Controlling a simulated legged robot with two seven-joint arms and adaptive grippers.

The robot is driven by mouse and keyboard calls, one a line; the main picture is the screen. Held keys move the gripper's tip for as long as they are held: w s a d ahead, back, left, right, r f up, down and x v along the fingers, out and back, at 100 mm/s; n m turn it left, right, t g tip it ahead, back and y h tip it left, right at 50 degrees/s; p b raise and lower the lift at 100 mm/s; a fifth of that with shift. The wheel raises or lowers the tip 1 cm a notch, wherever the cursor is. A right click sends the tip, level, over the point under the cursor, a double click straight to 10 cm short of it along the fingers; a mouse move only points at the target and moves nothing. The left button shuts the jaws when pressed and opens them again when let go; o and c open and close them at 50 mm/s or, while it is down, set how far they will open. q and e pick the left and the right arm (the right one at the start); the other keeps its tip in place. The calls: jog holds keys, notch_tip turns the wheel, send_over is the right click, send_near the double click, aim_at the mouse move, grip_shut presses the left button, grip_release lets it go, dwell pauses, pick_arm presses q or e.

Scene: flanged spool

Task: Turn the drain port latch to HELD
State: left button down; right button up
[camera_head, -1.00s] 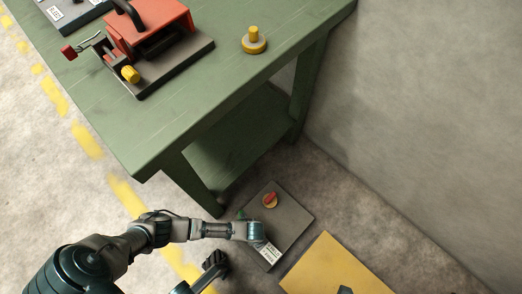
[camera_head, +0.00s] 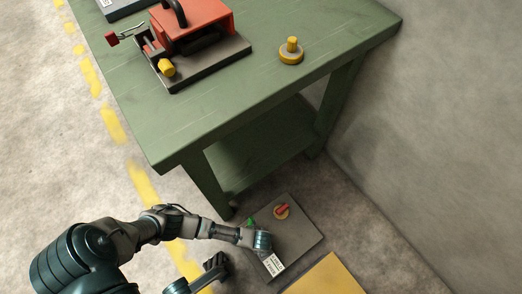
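A red latch handle (camera_head: 282,209) sits on a round yellow base on a dark grey plate (camera_head: 305,238) on the floor. The handle slants up to the right. A small green mark (camera_head: 250,222) and a white label (camera_head: 274,264) are on the plate; the label's text is too small to read. My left gripper (camera_head: 263,243) is over the plate's left part, between the green mark and the label and apart from the handle. Its fingers are hidden or too small to make out. My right gripper (camera_head: 216,264) is at the bottom, left of the plate, its finger opening unclear.
A green workbench (camera_head: 215,112) stands above the plate in the picture, one leg close to the plate's corner. It carries a red device (camera_head: 195,28) and a yellow knob (camera_head: 291,50). A yellow panel (camera_head: 330,277) lies below right. A wall (camera_head: 440,130) bounds the right.

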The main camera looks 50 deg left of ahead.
dwell(0.8)
pick_arm(q)
jog(key=c, duration=1.1)
grip_release()
notch_tip(320, 180, up, 12)
jog(key=shift+f, duration=0.1)
